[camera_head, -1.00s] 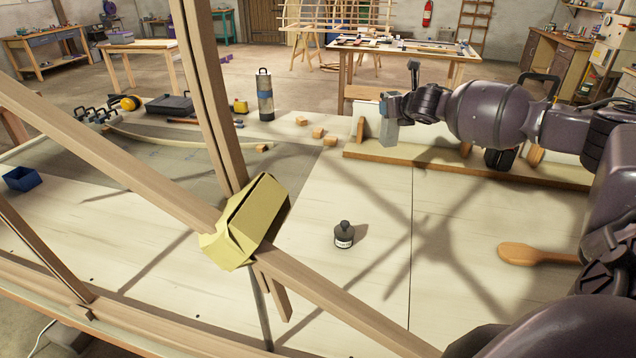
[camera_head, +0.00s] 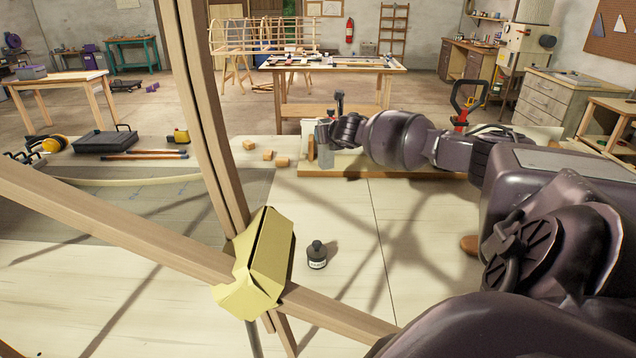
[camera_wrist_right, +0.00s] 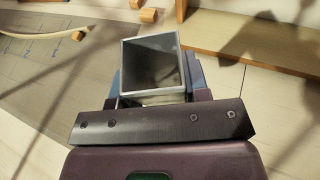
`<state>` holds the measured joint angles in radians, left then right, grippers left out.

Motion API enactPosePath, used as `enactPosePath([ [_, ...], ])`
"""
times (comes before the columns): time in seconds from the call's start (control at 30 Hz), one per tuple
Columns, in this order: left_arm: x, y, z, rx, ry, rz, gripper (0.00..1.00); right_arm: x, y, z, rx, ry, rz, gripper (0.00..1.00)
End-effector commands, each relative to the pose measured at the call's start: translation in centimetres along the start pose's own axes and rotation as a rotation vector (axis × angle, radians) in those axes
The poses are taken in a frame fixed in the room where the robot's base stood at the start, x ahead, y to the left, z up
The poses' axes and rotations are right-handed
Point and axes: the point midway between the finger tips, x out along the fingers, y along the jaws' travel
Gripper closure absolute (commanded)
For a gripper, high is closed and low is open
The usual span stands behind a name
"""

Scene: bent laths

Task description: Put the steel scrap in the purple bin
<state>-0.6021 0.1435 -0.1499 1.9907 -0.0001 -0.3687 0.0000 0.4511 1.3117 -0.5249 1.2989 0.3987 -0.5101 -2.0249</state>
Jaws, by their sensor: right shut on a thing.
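The steel scrap, a short grey square tube with an open end, is held in my right gripper (camera_head: 328,132). In the head view the tube (camera_head: 325,146) shows as a small light-grey piece above the far part of the workbench. In the right wrist view the tube (camera_wrist_right: 152,66) stands between the jaws (camera_wrist_right: 157,92), its hollow end towards the camera. A small greyish-purple box (camera_head: 32,72) sits on a wooden table at the far left; I cannot tell whether it is the purple bin. My left gripper is not in view.
Crossed wooden laths with a yellow wrap (camera_head: 262,262) stand close in front. Wood blocks (camera_head: 268,154), a black case (camera_head: 104,140) and a long board (camera_head: 410,175) lie along the far side. Open floor lies beyond.

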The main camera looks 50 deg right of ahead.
Motion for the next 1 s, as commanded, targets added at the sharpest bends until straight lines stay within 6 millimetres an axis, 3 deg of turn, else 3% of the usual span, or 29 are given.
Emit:
enactPosePath([
  [0.4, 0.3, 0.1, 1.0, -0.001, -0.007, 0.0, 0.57, 3.4, 0.0, -8.1, 0.004, -0.001, 0.001, 0.92],
  [0.77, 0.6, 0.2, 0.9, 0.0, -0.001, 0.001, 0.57, 4.4, 0.0, -10.5, 0.002, -0.002, 0.001, 0.92],
  [1.0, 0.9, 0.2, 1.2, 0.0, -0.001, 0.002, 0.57, 5.5, 0.0, -13.2, 0.003, -0.002, 0.0, 0.92],
])
